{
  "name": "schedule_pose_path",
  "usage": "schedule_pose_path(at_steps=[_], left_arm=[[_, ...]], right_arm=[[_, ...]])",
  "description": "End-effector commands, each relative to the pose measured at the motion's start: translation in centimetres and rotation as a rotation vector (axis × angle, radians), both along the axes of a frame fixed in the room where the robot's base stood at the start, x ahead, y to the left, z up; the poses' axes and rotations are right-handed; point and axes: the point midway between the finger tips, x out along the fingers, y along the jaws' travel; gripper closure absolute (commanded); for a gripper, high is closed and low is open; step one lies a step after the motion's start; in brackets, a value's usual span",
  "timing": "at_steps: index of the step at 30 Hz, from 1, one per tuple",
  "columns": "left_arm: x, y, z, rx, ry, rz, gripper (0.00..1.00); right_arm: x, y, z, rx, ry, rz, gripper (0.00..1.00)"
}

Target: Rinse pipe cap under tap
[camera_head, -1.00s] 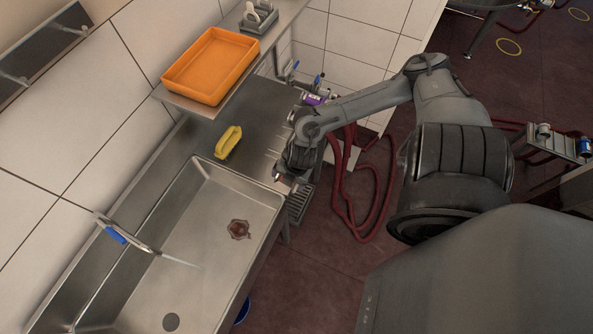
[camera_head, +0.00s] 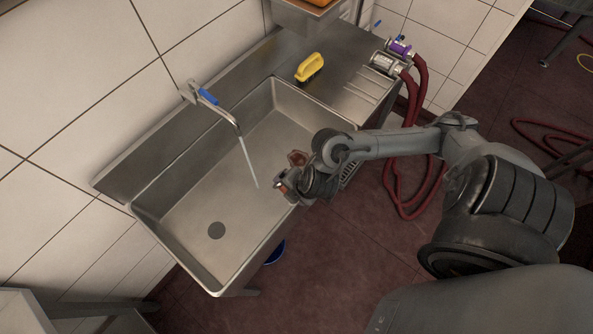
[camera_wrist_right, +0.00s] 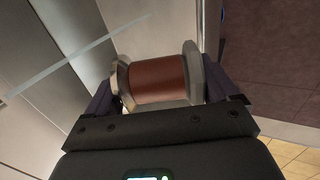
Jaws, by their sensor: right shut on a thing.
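My right gripper (camera_head: 284,187) is over the right side of the sink (camera_head: 175,235). In the right wrist view the right gripper (camera_wrist_right: 160,85) is shut on a reddish-brown cylindrical piece, the pipe cap (camera_wrist_right: 163,82), gripped at both ends. The tap (camera_head: 217,105), with a blue lever, is on the wall side, and a thin water stream (camera_head: 249,163) runs from its spout. The stream (camera_wrist_right: 60,65) passes left of the cap in the wrist view, apart from it. My left gripper is not in view.
A reddish-brown patch or object (camera_head: 298,158) lies in the sink near the wrist. Red hoses (camera_head: 418,100) hang at the right.

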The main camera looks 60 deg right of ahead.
Motion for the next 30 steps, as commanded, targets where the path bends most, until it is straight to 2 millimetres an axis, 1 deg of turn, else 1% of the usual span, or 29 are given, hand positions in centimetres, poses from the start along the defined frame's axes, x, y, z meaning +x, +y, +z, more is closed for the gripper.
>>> schedule_pose_path(at_steps=[1,7,14,20,30], left_arm=[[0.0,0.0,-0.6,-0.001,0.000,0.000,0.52],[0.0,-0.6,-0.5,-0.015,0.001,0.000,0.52],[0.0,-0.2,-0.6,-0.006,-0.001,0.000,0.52],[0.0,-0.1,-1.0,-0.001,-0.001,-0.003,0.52],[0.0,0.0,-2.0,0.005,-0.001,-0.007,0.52]], right_arm=[[0.0,-0.1,-0.5,-0.005,-0.011,-0.001,0.52],[0.2,-0.1,-0.4,-0.007,-0.036,0.001,0.52],[1.0,-0.1,-0.6,-0.007,-0.045,-0.001,0.52],[2.4,-0.3,-1.0,-0.006,-0.047,-0.003,0.52],[5.6,-0.6,-2.0,-0.005,-0.046,-0.001,0.52]])
